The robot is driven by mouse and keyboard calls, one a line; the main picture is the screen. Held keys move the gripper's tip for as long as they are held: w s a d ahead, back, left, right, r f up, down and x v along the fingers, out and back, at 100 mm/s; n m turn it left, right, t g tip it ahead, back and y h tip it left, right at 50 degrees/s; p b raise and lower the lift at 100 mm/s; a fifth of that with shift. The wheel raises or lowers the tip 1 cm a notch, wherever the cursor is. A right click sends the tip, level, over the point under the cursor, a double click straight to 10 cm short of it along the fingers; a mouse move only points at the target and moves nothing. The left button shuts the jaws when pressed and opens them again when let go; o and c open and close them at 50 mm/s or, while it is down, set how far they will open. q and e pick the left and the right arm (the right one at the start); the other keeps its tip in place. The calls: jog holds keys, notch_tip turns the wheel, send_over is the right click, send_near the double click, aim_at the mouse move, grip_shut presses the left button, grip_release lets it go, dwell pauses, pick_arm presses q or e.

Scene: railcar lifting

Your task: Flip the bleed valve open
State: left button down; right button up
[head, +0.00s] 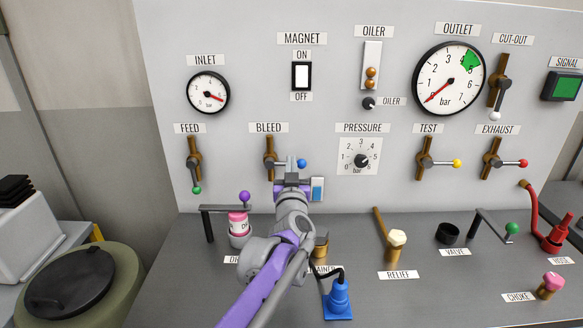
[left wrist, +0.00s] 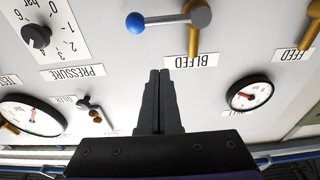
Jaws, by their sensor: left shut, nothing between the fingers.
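The bleed valve has a brass body (head: 269,158) under the BLEED label (head: 269,127) and a lever ending in a blue knob (head: 302,163). The lever lies sideways, with the knob to the right of the body; my left gripper partly covers it in the head view. In the left wrist view, which is upside down, the blue knob (left wrist: 135,22) and the brass body (left wrist: 195,38) show near the top. My left gripper (head: 291,160) is shut and empty in front of the valve. Its fingertips (left wrist: 160,73) appear apart from the lever in the wrist view. My right gripper is not seen.
The feed valve (head: 194,160) stands left with its lever down. The pressure dial (head: 360,160) and test valve (head: 424,158) are to the right. Below, a purple-knobbed crank (head: 225,208), a pink canister (head: 239,225) and a blue fitting (head: 338,298) stand near my left arm.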

pick_arm(q)
jog(key=w, duration=0.5)
jog(key=w+r+p, duration=0.1)
jog(key=w, duration=0.1)
jog(key=shift+w, duration=0.15)
jog(key=f, duration=0.4)
jog(key=shift+s, duration=0.4)
jog(key=shift+d+f+m+b, duration=0.1)
jog(key=shift+f+m+b, duration=0.4)
jog(key=shift+m, duration=0.4)
jog(key=a+f+m+g+h+b, duration=0.1)
jog(key=a+f+m, duration=0.4)
jog(key=m, duration=1.3)
jog(key=shift+f+g+h, duration=0.4)
jog(key=shift+f+h, duration=0.4)
jog(key=shift+f, duration=0.2)
